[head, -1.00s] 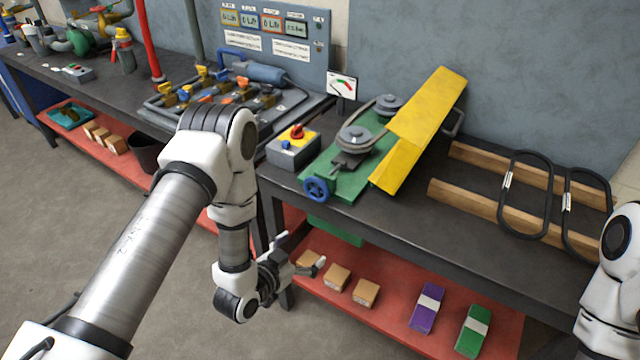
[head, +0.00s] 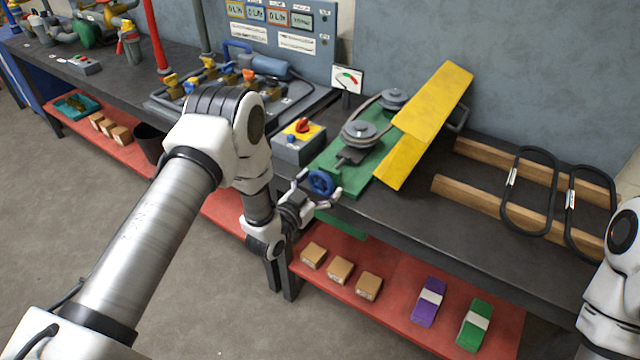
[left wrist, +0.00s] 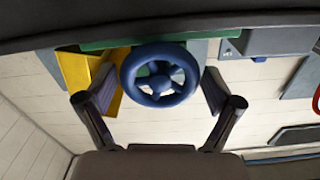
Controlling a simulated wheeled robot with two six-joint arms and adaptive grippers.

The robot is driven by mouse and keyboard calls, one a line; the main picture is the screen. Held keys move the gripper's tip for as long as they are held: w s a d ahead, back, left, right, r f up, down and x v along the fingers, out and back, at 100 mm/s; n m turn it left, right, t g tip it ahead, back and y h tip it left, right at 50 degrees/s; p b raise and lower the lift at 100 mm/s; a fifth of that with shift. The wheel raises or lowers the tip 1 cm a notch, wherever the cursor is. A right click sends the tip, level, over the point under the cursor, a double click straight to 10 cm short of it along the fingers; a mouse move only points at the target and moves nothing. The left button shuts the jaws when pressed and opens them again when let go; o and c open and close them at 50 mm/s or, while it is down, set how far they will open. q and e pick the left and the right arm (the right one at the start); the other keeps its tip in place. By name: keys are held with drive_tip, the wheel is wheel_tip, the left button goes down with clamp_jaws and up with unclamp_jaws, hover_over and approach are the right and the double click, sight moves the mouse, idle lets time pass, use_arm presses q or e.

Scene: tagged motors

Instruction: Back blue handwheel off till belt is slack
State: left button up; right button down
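The blue handwheel (head: 321,183) is at the front end of a green base plate (head: 377,187) on the bench. Two grey pulleys, a near one (head: 360,131) and a far one (head: 393,97), carry a dark belt that runs back under a raised yellow guard (head: 431,105). My left gripper (head: 320,189) is at the handwheel. In the left wrist view the handwheel (left wrist: 160,84) sits between the two spread fingers (left wrist: 160,92), with a narrow gap on each side. My right gripper is out of view; only part of that arm shows at the right edge.
A grey switch box with a red knob (head: 302,126) stands left of the green plate. A gauge card (head: 347,79) is behind. Belts (head: 527,190) lie over wooden rails at right. The red lower shelf (head: 390,308) holds small boxes.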

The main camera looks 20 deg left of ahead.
use_arm(q)
drive_tip(key=c, duration=0.5)
drive_tip(key=shift+c, duration=0.2)
drive_tip(key=shift+n+b, duration=0.3)
drive_tip(key=shift+n, duration=0.2)
drive_tip(key=shift+n+b, duration=0.65)
drive_tip(key=shift+n, duration=0.55)
drive_tip(key=shift+n+b, duration=0.55)
drive_tip(key=shift+n, duration=1.05)
drive_tip(key=o, duration=1.1)
